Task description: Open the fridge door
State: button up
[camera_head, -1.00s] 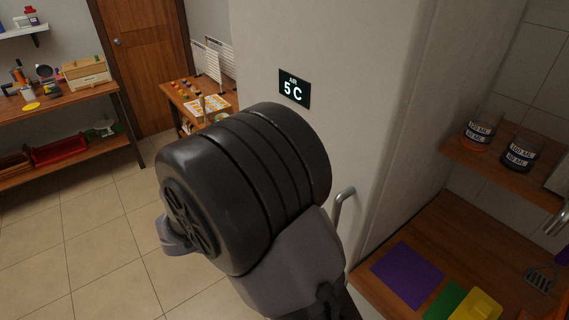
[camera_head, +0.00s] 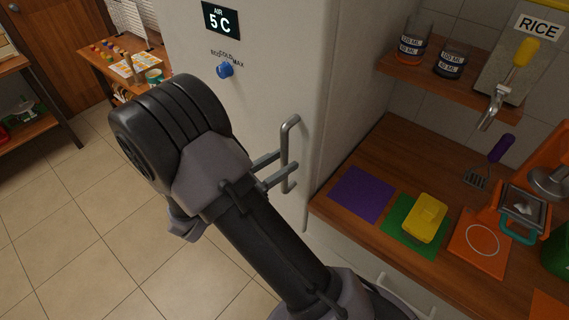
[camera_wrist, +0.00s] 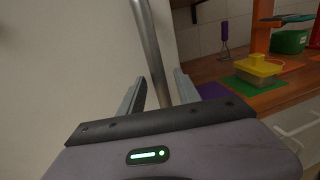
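The fridge (camera_head: 270,55) is the tall off-white cabinet in the middle of the head view, its door shut. Its vertical metal handle (camera_head: 287,150) is on the right side of the door. The handle also shows as a grey bar in the wrist view (camera_wrist: 149,45). My gripper (camera_head: 277,169) is at the handle. In the wrist view its two fingers (camera_wrist: 158,92) are apart, one on each side of the bar, with gaps visible. The fingers look open and not closed on the handle. My arm hides part of the door's lower left.
A blue knob (camera_head: 225,70) sits under the 5 C display (camera_head: 222,20). A wooden counter (camera_head: 395,165) right of the fridge carries a purple mat (camera_head: 361,194), a yellow box (camera_head: 426,217) and a spatula (camera_head: 490,163). Tiled floor (camera_head: 60,220) is clear at left.

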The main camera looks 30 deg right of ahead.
jog(key=shift+w+d, duration=0.1)
jog(key=shift+d, duration=0.55)
grip_shut()
dwell(1.0)
